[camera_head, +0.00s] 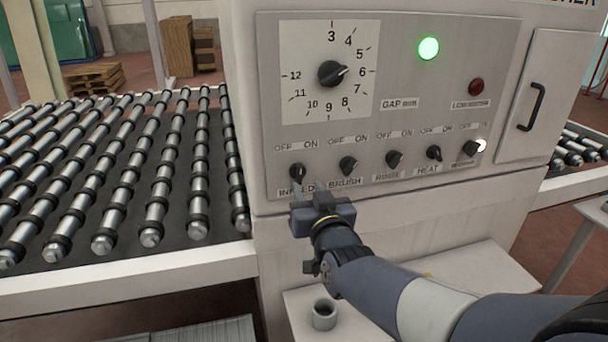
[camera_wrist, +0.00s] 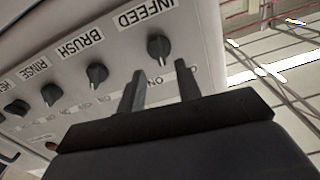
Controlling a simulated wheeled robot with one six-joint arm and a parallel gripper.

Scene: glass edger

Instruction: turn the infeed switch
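The infeed switch (camera_head: 297,172) is a black rotary knob at the left end of the lower row on the grey panel. OFF and ON labels sit above it. In the wrist view the infeed knob (camera_wrist: 160,47) shows beyond my fingertips, under its INFEED label. My gripper (camera_head: 308,190) is just below the knob in the head view and partly covers the INFEED label. In the wrist view my gripper (camera_wrist: 160,82) has its two fingers apart with nothing between them. The knob appears beyond the gap between the fingers, and I cannot tell whether they touch it.
The brush knob (camera_head: 348,165) is close on the right, followed by the rinse (camera_head: 394,159), heat (camera_head: 434,153) and another knob (camera_head: 471,148). A large gap dial (camera_head: 332,73) is above. A roller conveyor (camera_head: 110,170) lies left. A grey cup (camera_head: 324,314) stands below my arm.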

